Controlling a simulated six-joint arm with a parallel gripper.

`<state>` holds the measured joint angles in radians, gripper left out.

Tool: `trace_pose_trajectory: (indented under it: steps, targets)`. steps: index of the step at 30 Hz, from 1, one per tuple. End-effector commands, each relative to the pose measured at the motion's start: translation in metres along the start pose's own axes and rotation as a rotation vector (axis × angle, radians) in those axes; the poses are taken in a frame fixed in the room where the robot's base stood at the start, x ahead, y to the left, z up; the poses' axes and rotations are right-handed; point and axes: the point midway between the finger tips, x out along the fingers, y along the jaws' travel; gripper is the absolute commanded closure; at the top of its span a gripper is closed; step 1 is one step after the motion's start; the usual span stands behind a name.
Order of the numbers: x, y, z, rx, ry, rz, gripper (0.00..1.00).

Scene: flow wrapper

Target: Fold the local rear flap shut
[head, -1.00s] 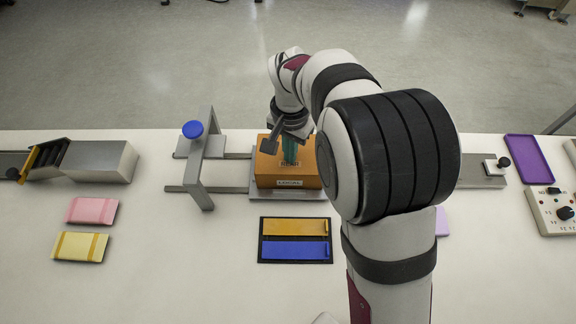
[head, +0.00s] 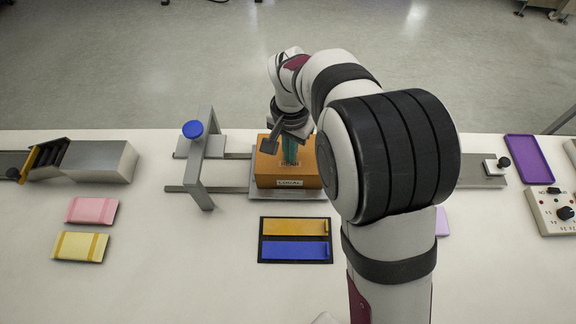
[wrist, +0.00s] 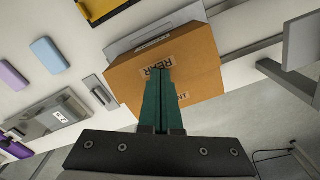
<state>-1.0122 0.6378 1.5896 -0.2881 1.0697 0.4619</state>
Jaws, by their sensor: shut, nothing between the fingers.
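An orange-brown carton (head: 268,170) labelled "LOCAL" on its front sits on a grey plate at the middle of the bench. In the wrist view the carton's top (wrist: 200,65) fills the middle, with a "REAR" label and a second, partly covered label. My gripper (head: 290,162) is over the carton, pointing down, its green fingers shut with nothing between them. In the wrist view the fingertips (wrist: 161,72) lie across the carton's top near the "REAR" label. Whether they touch it, and the rear flap's exact angle, I cannot tell. My arm hides the carton's right side.
A grey frame with a blue knob (head: 193,129) stands on rails left of the carton. A black tray (head: 260,240) with yellow and blue pieces lies in front. Pink (head: 92,210) and yellow (head: 80,246) packs lie left. A control box (head: 553,212) and purple tray (head: 530,160) are at right.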

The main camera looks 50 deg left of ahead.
Motion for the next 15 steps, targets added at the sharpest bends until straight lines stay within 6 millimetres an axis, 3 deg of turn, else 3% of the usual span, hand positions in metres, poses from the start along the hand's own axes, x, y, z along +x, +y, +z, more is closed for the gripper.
trace_pose_trajectory:
  steps: [15]
  targets:
    - [0.0067, 0.0002, 0.0002, 0.000, -0.001, 0.001, 1.00]
